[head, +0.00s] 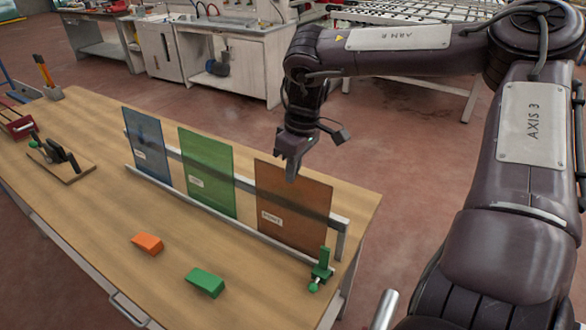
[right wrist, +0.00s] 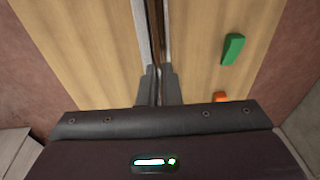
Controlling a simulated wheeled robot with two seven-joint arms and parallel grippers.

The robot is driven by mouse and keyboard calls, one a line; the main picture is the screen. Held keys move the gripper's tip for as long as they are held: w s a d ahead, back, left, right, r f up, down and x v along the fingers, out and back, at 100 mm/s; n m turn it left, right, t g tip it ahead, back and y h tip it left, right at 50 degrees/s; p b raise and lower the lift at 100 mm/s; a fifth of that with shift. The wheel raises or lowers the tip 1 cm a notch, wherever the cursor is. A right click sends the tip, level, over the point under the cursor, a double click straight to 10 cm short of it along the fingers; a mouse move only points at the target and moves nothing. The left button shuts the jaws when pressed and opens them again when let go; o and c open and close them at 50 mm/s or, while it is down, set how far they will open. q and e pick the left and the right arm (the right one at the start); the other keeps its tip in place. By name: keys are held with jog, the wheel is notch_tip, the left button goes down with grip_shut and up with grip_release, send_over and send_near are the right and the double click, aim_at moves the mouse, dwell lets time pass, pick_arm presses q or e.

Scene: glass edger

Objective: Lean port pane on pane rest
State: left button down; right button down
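A brown pane (head: 285,215), a green pane (head: 208,177) and a blue pane (head: 147,150) stand in a row on a metal pane rest (head: 340,218), with a lower rail and an upper bar. Each carries a small white label too small to read surely. My right gripper (head: 291,172) is at the top edge of the brown pane. In the right wrist view its fingers (right wrist: 159,88) are close together on either side of the pane's thin edge (right wrist: 156,30). The pane's foot is at the lower rail. My left gripper is out of view.
An orange block (head: 147,243) and a green block (head: 205,282) lie on the wooden table (head: 90,225) in front. A green clamp (head: 321,268) stands at the rail's right end. A black tool on a board (head: 60,160) is at left.

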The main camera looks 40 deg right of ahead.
jog(key=c, duration=1.6)
grip_release()
jog(key=shift+o, duration=0.3)
jog(key=shift+f, duration=0.1)
jog(key=shift+r, duration=0.55)
notch_tip(320, 180, up, 7)
jog(key=b, duration=0.1)
jog(key=shift+s+d, duration=0.4)
jog(key=shift+f, duration=0.1)
